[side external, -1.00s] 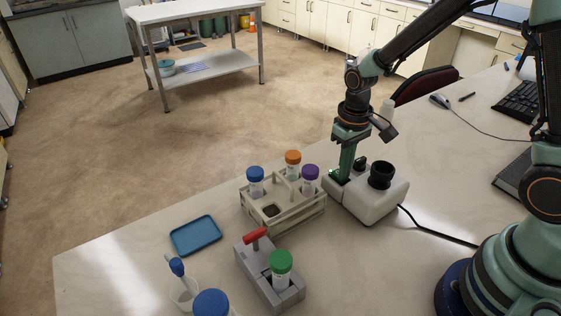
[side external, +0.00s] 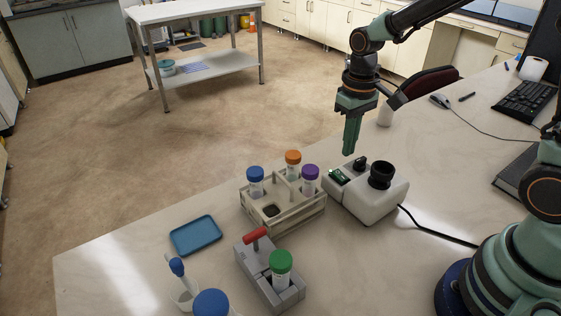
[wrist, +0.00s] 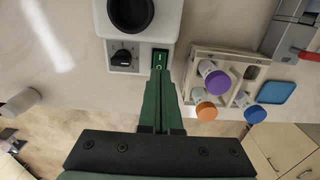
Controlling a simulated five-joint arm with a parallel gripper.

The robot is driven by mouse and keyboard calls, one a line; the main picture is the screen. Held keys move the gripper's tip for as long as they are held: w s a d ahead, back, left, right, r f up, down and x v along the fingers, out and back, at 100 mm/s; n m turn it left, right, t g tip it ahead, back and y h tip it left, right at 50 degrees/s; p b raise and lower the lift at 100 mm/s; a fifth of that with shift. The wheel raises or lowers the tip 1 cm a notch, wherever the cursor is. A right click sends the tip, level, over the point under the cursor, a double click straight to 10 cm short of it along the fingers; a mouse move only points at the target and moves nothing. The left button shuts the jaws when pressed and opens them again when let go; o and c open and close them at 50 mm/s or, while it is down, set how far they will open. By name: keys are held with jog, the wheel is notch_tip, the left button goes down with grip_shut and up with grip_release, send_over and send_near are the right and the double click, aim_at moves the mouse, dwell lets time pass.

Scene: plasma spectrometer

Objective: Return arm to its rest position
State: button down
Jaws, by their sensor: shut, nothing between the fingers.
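My gripper (side external: 349,148) is shut and empty. The spectrometer is a white box with a black round port (side external: 381,174), a black knob (side external: 359,163) and a green rocker switch (side external: 338,177). In the wrist view my shut fingers (wrist: 161,75) reach up toward the green switch (wrist: 160,60), with the black knob (wrist: 122,58) to its left. The fingertips overlap the switch's lower edge in that view.
A tube rack (side external: 284,217) with blue, orange and purple capped tubes stands left of the spectrometer. A white bottle (side external: 386,114) stands behind. A black cable runs right.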

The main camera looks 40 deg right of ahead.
jog(key=shift+r, duration=0.1)
jog(key=s+d+r+t, duration=0.1)
jog(key=s+r+t, duration=0.4)
jog(key=s+r, duration=0.3)
notch_tip(320, 180, up, 4)
jog(key=shift+s+d+f+t, duration=0.2)
jog(key=shift+s+d+t, duration=0.05)
jog(key=shift+t, duration=0.05)
